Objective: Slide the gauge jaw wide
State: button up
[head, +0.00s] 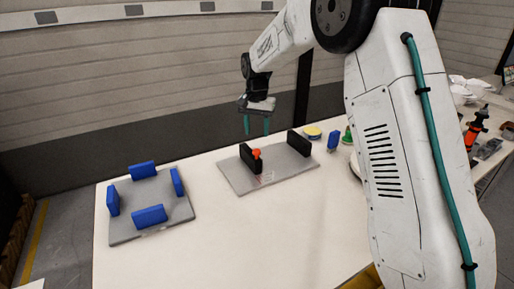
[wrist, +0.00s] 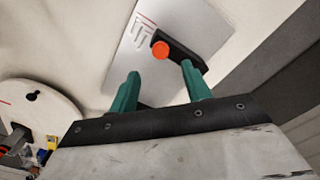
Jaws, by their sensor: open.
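The gauge is a grey plate (head: 275,178) on the white table, with two upright black jaws. The left jaw (head: 245,160) has an orange-red knob (head: 257,154) beside it; the right jaw (head: 299,143) stands near the plate's right end, apart from the left one. My gripper (head: 256,132) hangs above the plate's far side, with its green fingers apart and nothing between them. In the wrist view, the knob (wrist: 160,50) and a black jaw (wrist: 185,52) show just beyond the open fingertips (wrist: 160,68). The other jaw is not clear there.
A second grey plate (head: 152,191) with several blue blocks lies at the table's left. A small blue piece (head: 333,141), a yellow round item (head: 312,132) and a green item (head: 347,135) stand right of the gauge. The table front is clear.

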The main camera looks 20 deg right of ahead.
aim_at(257, 150)
notch_tip(257, 150, down, 8)
dwell(0.4)
jog(key=shift+c, duration=0.3)
